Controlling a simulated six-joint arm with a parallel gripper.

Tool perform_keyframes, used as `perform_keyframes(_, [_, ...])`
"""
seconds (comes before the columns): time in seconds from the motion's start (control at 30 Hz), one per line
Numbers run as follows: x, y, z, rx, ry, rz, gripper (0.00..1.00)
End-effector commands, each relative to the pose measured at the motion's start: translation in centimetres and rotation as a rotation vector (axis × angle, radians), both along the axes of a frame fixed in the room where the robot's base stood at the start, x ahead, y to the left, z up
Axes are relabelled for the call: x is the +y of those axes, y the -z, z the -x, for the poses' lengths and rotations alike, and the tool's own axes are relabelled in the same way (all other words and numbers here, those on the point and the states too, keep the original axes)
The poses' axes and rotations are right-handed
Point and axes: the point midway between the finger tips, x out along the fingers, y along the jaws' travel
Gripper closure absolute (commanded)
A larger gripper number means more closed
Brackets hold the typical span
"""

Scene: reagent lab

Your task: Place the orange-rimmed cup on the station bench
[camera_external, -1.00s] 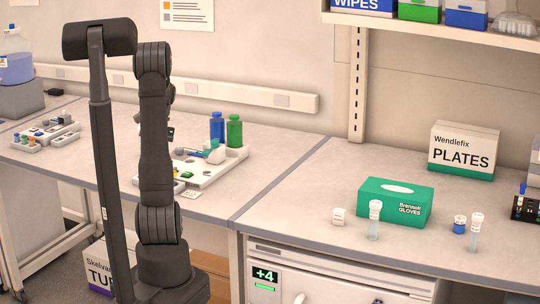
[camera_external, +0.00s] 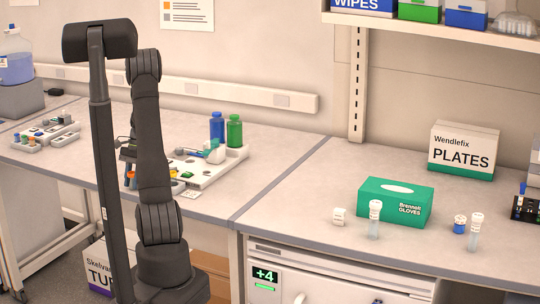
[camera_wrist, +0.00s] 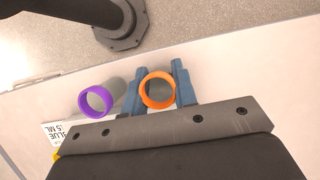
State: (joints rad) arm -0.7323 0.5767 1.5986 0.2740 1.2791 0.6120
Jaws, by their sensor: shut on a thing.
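The orange-rimmed cup (camera_wrist: 147,103) is between the two blue-grey fingers of my gripper (camera_wrist: 157,74) in the wrist view, and the fingers are shut on it. I look into its round open mouth. A purple-rimmed cup (camera_wrist: 96,100) stands just left of the left finger, apart from the orange one. In the external view my gripper (camera_external: 128,160) is over the left bench, mostly hidden behind my arm, and I cannot make out the held cup clearly there. The bench (camera_external: 300,190) on the right has a clear front area.
A white tray (camera_external: 228,163) with small items sits right of my arm, near blue (camera_external: 217,128) and green bottles (camera_external: 235,131). A printed card (camera_wrist: 62,131) lies by the purple-rimmed cup. A green glove box (camera_external: 395,203) and capped tubes (camera_external: 375,220) stand on the right bench.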

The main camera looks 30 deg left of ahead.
Motion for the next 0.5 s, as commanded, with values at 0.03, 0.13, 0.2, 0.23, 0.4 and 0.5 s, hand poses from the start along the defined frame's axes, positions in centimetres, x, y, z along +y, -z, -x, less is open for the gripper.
perform_keyframes(0.03, [0.0,-0.02,-0.01,0.0,0.0,0.0,1.0])
perform_keyframes(0.13, [-0.01,0.07,0.0,0.0,0.0,0.0,1.0])
perform_keyframes(0.2, [-0.02,0.28,0.0,0.001,0.001,0.001,1.0])
perform_keyframes(0.23, [-0.02,0.33,0.0,0.001,0.0,0.001,0.73])
perform_keyframes(0.4, [-0.01,0.27,0.0,0.0,0.0,0.0,0.53])
perform_keyframes(0.5, [-0.01,0.27,0.0,0.0,0.0,0.0,0.53])
